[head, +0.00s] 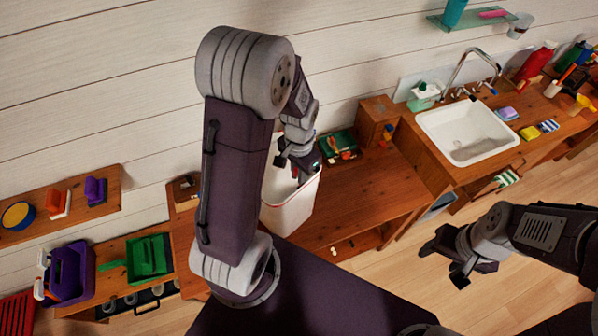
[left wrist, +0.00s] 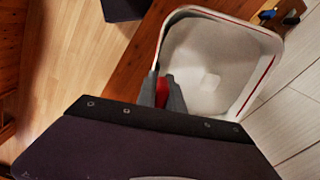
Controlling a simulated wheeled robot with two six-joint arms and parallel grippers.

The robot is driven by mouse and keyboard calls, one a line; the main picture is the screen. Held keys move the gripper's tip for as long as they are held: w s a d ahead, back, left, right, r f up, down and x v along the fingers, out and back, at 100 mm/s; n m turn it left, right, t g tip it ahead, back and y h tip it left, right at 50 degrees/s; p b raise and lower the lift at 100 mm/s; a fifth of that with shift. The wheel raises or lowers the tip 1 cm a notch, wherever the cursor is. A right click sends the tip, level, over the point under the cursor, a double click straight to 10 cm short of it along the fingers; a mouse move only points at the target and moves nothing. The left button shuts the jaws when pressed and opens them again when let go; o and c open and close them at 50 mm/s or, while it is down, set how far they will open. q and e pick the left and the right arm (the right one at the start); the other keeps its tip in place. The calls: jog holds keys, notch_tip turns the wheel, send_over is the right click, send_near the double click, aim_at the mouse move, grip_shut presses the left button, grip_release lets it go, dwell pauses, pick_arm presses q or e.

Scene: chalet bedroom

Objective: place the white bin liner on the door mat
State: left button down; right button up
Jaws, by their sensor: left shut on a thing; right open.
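The white bin liner (head: 290,207) is an open-topped white container on the wooden bench, partly hidden behind my left arm in the head view. The left wrist view looks down into it (left wrist: 210,70); its inside looks empty apart from a small pale patch, and a red line runs along its inner side. My left gripper (head: 298,172) is at its rim; in the left wrist view the fingers (left wrist: 165,88) are shut at the left rim, with something red between them. My right gripper (head: 447,262) is open and empty over the floor. I see no door mat.
The wooden bench (head: 365,205) has free room right of the liner. A sink (head: 468,132) with bottles and sponges stands at the right. Wooden floor (head: 400,295) is open below right.

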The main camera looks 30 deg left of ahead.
pick_arm(q)
jog(key=shift+f, duration=0.1)
jog(key=c, duration=1.5)
grip_release()
jog(key=shift+s, duration=0.1)
jog(key=shift+o, duration=0.2)
